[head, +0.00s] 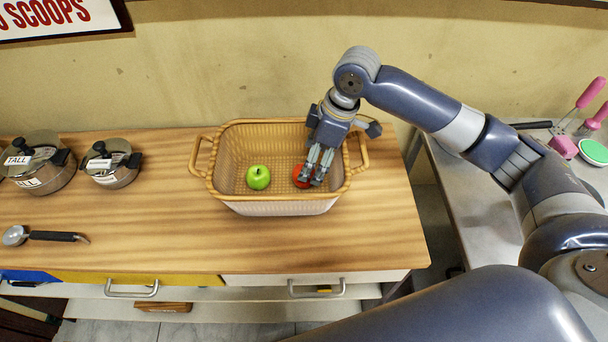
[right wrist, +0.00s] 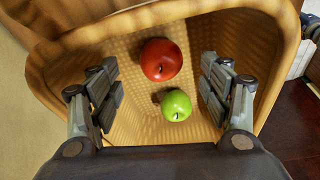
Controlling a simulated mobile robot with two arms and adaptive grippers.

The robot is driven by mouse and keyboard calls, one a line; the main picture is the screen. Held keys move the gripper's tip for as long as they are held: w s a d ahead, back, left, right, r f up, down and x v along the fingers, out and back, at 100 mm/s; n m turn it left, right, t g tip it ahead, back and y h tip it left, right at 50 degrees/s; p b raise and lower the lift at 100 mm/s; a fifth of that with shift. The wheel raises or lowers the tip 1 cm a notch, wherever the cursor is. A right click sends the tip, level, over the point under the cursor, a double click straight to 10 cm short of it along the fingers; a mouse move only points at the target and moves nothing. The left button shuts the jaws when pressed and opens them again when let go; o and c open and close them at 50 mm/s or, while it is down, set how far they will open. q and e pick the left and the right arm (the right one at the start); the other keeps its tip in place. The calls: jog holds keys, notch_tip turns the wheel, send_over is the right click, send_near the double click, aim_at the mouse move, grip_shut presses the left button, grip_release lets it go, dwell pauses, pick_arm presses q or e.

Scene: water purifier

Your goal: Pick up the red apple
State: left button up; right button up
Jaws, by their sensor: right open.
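The red apple (head: 301,176) lies in a woven basket (head: 237,130), at the right part of its floor. In the head view my right gripper partly covers it; in the right wrist view the red apple (right wrist: 160,60) shows whole between the finger lines. My right gripper (head: 315,180) reaches down into the basket over the apple. In the right wrist view this gripper (right wrist: 162,95) is open, with nothing between its fingers held. My left gripper is not in view.
A green apple (head: 258,177) lies in the basket left of the red one; it also shows in the right wrist view (right wrist: 176,105). The basket walls surround the gripper. Two pots (head: 112,163) (head: 38,163) and a scoop (head: 45,236) are at the left. The front counter (head: 200,240) is clear.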

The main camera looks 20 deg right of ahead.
jog(key=shift+w+f, duration=0.15)
jog(key=shift+f, duration=0.2)
jog(key=x, duration=0.4)
jog(key=shift+a+f+p, duration=0.1)
jog(key=shift+a+p, duration=0.2)
jog(key=shift+f, duration=0.25)
jog(key=shift+c, duration=0.8)
jog(key=c, duration=0.9)
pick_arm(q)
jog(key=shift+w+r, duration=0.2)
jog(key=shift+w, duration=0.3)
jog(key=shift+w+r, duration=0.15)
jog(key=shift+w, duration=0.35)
pick_arm(e)
jog(key=shift+c, duration=0.7)
